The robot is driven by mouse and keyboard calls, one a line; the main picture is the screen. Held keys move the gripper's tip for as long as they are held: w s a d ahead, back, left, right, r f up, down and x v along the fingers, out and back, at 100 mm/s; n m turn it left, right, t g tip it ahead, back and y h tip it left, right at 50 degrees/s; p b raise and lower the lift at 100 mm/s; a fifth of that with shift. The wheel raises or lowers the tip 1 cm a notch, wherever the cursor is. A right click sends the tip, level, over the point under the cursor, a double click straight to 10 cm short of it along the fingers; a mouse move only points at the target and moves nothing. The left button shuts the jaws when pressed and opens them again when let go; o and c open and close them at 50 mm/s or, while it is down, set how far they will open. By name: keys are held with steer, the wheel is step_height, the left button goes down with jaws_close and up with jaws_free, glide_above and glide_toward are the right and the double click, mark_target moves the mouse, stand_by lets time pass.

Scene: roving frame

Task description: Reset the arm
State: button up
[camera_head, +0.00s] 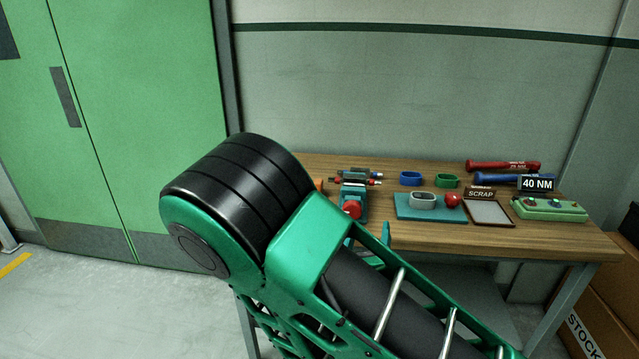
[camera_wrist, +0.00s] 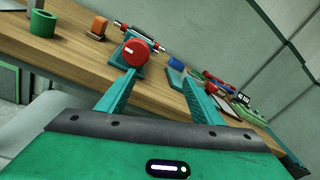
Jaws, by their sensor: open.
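My green and black arm fills the lower middle of the head view, in front of the workbench (camera_head: 420,240). My gripper (camera_wrist: 160,85) shows in the wrist view with its two teal fingers wide apart and nothing between them. The fingers point towards the bench's front edge. Beyond them is a teal device with a round red knob (camera_wrist: 136,52), which stands on the bench. The same device (camera_head: 352,207) shows in the head view just past my arm. In the head view my gripper is mostly hidden by the arm.
The bench holds a blue ring (camera_head: 410,178), a green ring (camera_head: 447,181), a teal mat (camera_head: 402,212), a scrap tray (camera_head: 490,214), a red tool (camera_head: 502,166) and a green box (camera_head: 550,209). Cardboard boxes (camera_head: 585,305) stand at right. A green door (camera_head: 120,130) is at left, with clear floor before it.

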steer(key=s+d+m+g+h, duration=0.2)
steer(key=d+m+g+h, duration=0.15)
steer(key=d+m, duration=0.45)
steer(key=s+d+m+g+h, duration=0.2)
steer(key=s+d+m+g, duration=0.3)
steer(key=d, duration=0.6)
steer(key=s+d+f+m+g+y, duration=0.1)
steer(key=s+d+f+m+g, duration=0.1)
steer(key=s+d+m+g, duration=0.75)
steer(key=s+a+r+m+y, duration=0.2)
steer(key=s+m+y, duration=0.3)
steer(key=s+m, duration=0.3)
steer(key=s+a+r+m+t+y, duration=0.1)
steer(key=s+a+r+m+y, duration=0.2)
steer(key=s+r+m+y, duration=0.2)
steer(key=shift+s+a+r+m+y, duration=0.15)
steer(key=shift+s+a+m+y, duration=0.2)
steer(key=shift+s+m, duration=2.35)
steer(key=shift+w+m, duration=0.95)
